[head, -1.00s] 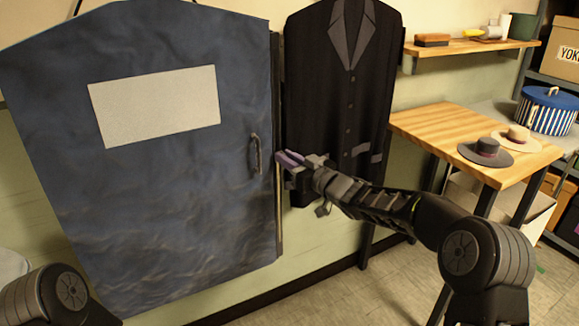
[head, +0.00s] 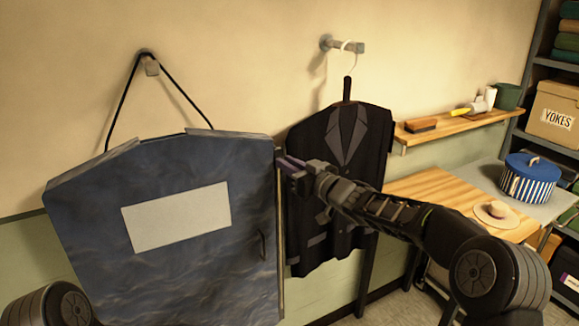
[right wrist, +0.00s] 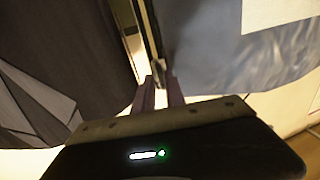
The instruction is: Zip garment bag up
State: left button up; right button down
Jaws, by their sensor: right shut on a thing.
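The blue garment bag (head: 110,245) hangs from a wall peg by a dark cord and carries a blank pale label (head: 177,218). A light zip edge (head: 281,250) runs down its right side. My right gripper (head: 288,163) is at the upper part of this edge, near the bag's top right corner. In the right wrist view its purple fingers (right wrist: 160,92) are shut on a small grey zip pull (right wrist: 159,70) beside the zip track. The fingers partly hide the pull. My left gripper is out of view.
A dark suit jacket (head: 335,235) hangs right of the bag, behind my right arm. A wooden shelf (head: 455,127) holds a brush and a green pot. A wooden table (head: 425,190) with a straw hat (head: 496,214) stands at right, near a striped blue box (head: 528,180).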

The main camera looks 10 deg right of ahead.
jog(key=shift+s+a+r, duration=0.15)
jog(key=shift+a+r, duration=0.35)
jog(key=shift+r, duration=0.05)
jog(key=c, duration=1.6)
grip_release()
jog(key=shift+a, duration=0.1)
jog(key=shift+o, duration=0.2)
jog(key=shift+f, duration=0.1)
jog(key=shift+d+f, duration=0.1)
jog(key=shift+d, duration=0.1)
jog(key=shift+d, duration=0.15)
jog(key=b+v, duration=0.2)
jog(key=v, duration=0.5)
jog(key=shift+s, duration=0.25)
jog(key=shift+d, duration=0.15)
